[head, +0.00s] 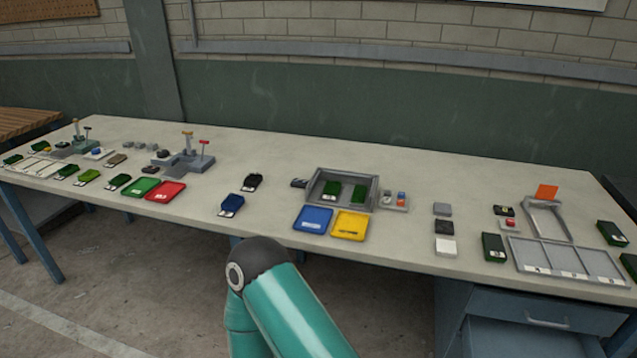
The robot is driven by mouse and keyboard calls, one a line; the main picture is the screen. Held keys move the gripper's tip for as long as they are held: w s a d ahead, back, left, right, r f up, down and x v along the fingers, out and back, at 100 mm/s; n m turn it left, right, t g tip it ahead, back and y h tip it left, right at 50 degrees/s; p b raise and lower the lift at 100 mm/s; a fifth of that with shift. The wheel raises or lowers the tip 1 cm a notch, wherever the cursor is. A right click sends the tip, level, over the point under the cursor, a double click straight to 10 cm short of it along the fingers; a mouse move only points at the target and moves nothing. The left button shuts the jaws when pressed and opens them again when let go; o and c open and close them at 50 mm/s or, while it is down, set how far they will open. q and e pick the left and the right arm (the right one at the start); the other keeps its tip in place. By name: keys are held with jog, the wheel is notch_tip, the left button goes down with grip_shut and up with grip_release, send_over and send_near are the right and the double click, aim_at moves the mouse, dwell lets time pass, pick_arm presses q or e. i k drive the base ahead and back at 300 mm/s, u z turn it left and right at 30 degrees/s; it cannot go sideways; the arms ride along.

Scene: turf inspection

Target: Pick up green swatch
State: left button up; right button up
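Several green swatches lie on the long pale table. Two dark green swatches, a left one (332,188) and a right one (358,193), lie inside a grey tray (375,185) near the middle. Another green swatch (493,244) lies left of a sectioned grey tray at the right, and one more (612,233) lies near the right end. On the left, a lighter green swatch (88,176) and a darker one (118,181) lie near the front edge. I cannot tell which one the task means. Neither gripper shows; only a teal link of my arm shows at the bottom.
Green (140,188), red (165,192), blue (313,218) and yellow (350,226) trays lie along the front edge. A grey fixture (187,163) with upright posts stands at the left. The sectioned grey tray (570,260) is at the right.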

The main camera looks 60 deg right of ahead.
aim_at(332, 189)
jog(key=z, duration=0.55)
jog(key=i, duration=1.15)
jog(key=z, duration=0.85)
jog(key=k, duration=0.85)
jog(key=z, duration=0.2)
jog(key=i, duration=0.85)
jog(key=u, duration=0.1)
